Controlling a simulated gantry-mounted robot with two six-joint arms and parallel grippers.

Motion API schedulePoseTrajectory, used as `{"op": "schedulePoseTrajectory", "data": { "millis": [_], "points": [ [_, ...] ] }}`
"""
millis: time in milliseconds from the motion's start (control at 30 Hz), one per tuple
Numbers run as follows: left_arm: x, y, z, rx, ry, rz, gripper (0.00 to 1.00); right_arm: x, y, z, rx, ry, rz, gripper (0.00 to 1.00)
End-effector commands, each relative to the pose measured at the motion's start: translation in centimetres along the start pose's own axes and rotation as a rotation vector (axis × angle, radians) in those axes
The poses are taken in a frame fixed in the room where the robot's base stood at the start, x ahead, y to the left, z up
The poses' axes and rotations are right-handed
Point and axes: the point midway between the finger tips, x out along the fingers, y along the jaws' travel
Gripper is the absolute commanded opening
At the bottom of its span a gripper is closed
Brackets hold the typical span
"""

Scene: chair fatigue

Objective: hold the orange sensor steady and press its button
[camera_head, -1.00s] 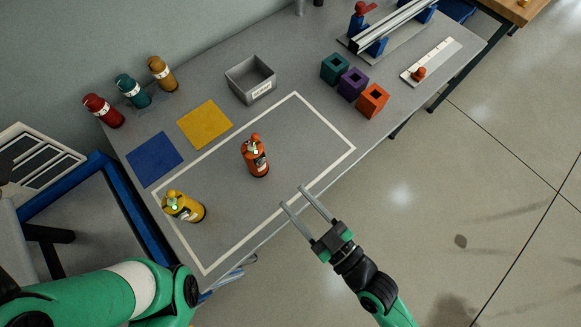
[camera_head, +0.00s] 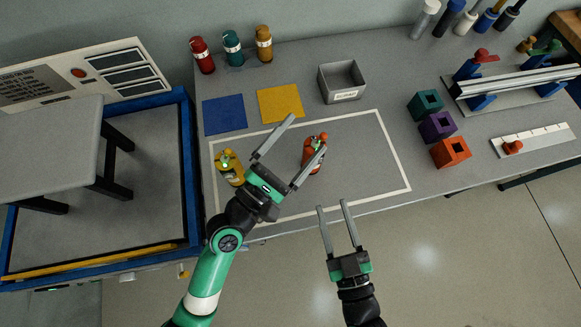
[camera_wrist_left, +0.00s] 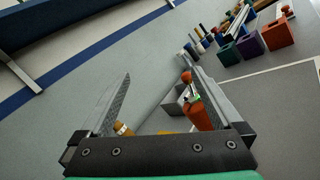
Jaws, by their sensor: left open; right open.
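The orange sensor (camera_head: 308,160) stands upright inside the white outline on the table, with a green light near its top. It also shows in the left wrist view (camera_wrist_left: 199,116), beside the right finger. My left gripper (camera_head: 292,151) is open above the outlined area; its right finger partly covers the orange sensor, and I cannot tell whether they touch. The yellow sensor (camera_head: 229,169) stands at the left of the outline, beside my left gripper. My right gripper (camera_head: 331,207) is open and empty off the table's front edge.
A grey bin (camera_head: 328,89), a yellow mat (camera_head: 280,103) and a blue mat (camera_head: 223,115) lie behind the outline. Red, teal and orange bottles stand at the back left. Teal, purple and orange blocks (camera_head: 452,152) are at the right. The outline's right part is clear.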

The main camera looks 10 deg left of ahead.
Motion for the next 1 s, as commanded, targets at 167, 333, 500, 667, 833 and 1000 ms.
{"op": "schedulePoseTrajectory", "data": {
  "millis": [167,333,500,667,833,1000],
  "points": [
    [-4.5,-5.6,-5.9,-0.488,0.134,-0.037,0.99,0.0,0.0,0.0,0.0,0.0,0.0,0.5],
    [-6.7,-7.4,-8.2,-0.613,0.195,-0.046,0.99,0.0,0.0,0.0,0.0,0.0,0.0,0.5],
    [-6.8,-7.6,-8.4,-0.617,0.199,-0.049,0.99,0.0,0.0,0.0,0.0,0.0,0.0,0.5],
    [-5.3,-7.7,-8.6,-0.613,0.197,-0.05,0.99,0.0,0.0,0.0,0.0,0.0,0.0,0.5],
    [-1.9,-8.0,-9.1,-0.612,0.196,-0.051,0.99,0.0,0.0,0.0,0.0,0.0,0.0,0.5],
    [1.6,-8.4,-9.7,-0.613,0.196,-0.051,0.99,0.0,0.0,0.0,0.0,0.0,0.0,0.5]
  ]
}}
